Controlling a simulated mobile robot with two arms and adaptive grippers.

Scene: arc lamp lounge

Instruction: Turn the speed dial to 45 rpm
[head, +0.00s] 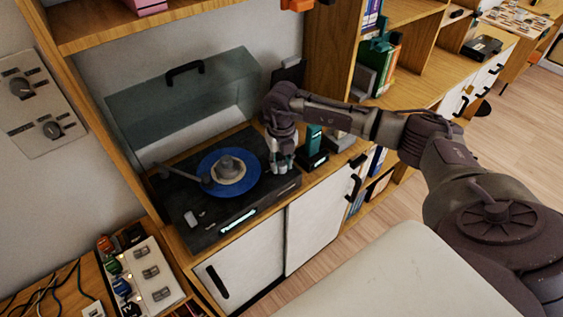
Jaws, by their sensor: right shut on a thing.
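The record player (172,192) is a dark box on a wooden cabinet with a blue record (236,190) on its platter. Its clear lid (145,115) stands open at the back. My right gripper (281,167) points down at the right end of the deck, to the right of the record. It is shut on what seems to be the speed dial, which its fingers hide. The dial's mark and setting cannot be read. My left gripper is not in view.
A teal device on a black base (314,145) stands close to the right of my gripper. A pale tonearm (183,175) lies left of the record. A lit green strip (238,222) shows at the deck's front. Wooden shelf uprights (325,70) rise behind.

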